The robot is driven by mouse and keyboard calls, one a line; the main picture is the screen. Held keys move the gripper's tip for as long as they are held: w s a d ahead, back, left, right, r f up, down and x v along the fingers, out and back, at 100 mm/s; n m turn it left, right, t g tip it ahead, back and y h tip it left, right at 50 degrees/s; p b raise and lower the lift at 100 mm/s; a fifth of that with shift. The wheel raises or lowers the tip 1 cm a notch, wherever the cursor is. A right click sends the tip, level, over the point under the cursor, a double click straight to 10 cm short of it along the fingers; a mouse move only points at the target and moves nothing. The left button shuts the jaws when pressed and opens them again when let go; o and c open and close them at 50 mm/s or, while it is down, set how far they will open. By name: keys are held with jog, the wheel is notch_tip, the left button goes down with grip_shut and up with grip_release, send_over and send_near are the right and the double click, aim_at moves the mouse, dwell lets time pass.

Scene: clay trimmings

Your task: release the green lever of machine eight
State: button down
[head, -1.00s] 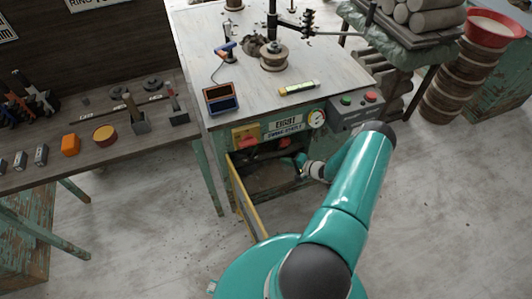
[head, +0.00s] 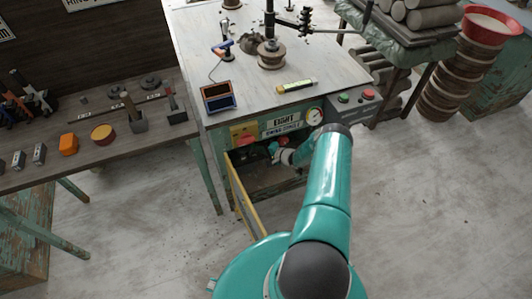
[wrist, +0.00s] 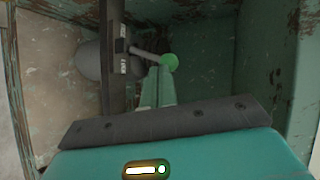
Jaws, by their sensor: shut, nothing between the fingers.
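Machine eight (head: 217,140) has an open compartment below its top, under a sign reading EIGHT (head: 283,121). In the wrist view, the green lever (wrist: 169,62) shows as a round green knob on a short grey rod. The rod runs right from a dark upright bracket (wrist: 115,65) inside the compartment. My gripper (wrist: 156,70) is shut and empty, with its teal fingertips close to the knob, just left of and below it. I cannot tell whether they touch. In the head view, my gripper (head: 275,149) is inside the opening, and the lever cannot be made out there.
The yellow-edged door (head: 243,193) hangs open at the compartment's left. The compartment's walls stand close around my gripper. A gauge (head: 314,116) and a box with green and red buttons (head: 352,101) are on the front. A tool bench (head: 80,160) stands at left.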

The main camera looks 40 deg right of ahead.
jog(key=shift+w+a+r, duration=0.15)
jog(key=shift+a+r, duration=0.2)
jog(key=shift+a, duration=0.25)
dwell(0.6)
jog(key=a, duration=0.2)
jog(key=w+a+r, duration=0.1)
jog(key=a, duration=0.1)
jog(key=shift+w+a, duration=0.1)
dwell(0.4)
jog(key=shift+r, duration=0.1)
